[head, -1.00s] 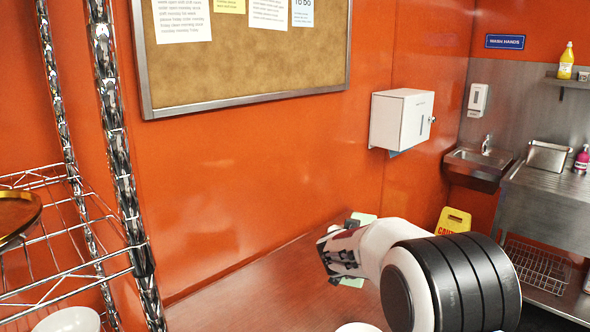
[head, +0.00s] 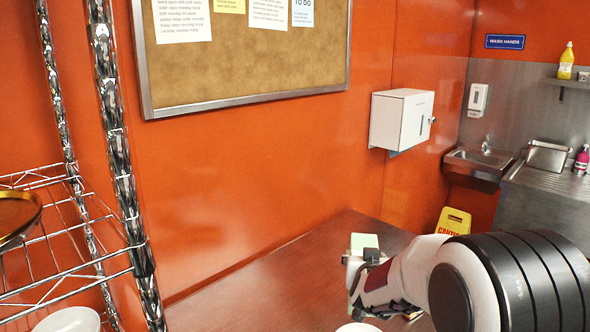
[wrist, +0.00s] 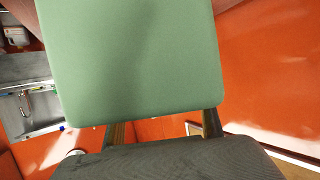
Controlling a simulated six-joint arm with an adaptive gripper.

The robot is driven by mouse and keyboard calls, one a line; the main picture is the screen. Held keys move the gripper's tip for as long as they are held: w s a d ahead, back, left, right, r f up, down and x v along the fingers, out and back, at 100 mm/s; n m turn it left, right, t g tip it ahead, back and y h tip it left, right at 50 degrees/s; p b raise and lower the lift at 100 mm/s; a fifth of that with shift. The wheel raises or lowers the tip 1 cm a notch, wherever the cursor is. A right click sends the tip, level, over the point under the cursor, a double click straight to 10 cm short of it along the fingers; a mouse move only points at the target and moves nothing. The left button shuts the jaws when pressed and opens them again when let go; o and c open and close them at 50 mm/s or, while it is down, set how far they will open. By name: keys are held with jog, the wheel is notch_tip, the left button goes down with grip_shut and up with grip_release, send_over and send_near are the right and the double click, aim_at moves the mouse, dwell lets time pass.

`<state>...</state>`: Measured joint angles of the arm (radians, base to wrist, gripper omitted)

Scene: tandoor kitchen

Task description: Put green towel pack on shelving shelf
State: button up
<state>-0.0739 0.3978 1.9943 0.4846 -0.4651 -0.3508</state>
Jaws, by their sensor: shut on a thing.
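The green towel pack (wrist: 135,60) fills the upper part of the wrist view, with the dark fingers of my gripper (wrist: 165,128) at its lower edge. In the head view the pack (head: 364,242) is a pale green block at the tip of my gripper (head: 362,262), above the brown table. My gripper is shut on the pack, though the contact is partly hidden. The wire shelving (head: 65,267) stands at the left of the head view, well apart from my gripper.
A round brass tray (head: 18,222) sits on the shelf, and a white bowl (head: 68,321) is lower down. A chrome post (head: 122,165) stands at the shelving's near corner. The brown table (head: 262,290) is clear at left; another white item (head: 358,327) shows at the bottom edge.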

jog(key=s+f, duration=0.1)
jog(key=s, duration=0.2)
jog(key=s+f+n+y, duration=0.1)
jog(key=s+f, duration=0.1)
jog(key=s, duration=0.1)
jog(key=s+f+y, duration=0.1)
jog(key=s, duration=0.2)
jog(key=shift+s+a+f+n, duration=0.2)
jog(key=shift+a+f+n, duration=0.05)
jog(key=shift+f+n, duration=0.15)
jog(key=shift+w, duration=0.1)
dwell(0.4)
jog(key=w, duration=0.4)
jog(key=w+r, duration=0.1)
jog(key=w, duration=0.4)
jog(key=w+r, duration=0.1)
jog(key=w, duration=0.4)
jog(key=shift+w+d+r, duration=0.15)
jog(key=shift+w+d, duration=0.05)
jog(key=shift+d, duration=0.05)
jog(key=shift+f, duration=3.15)
jog(key=shift+f, duration=0.1)
jog(key=shift+f, duration=1.8)
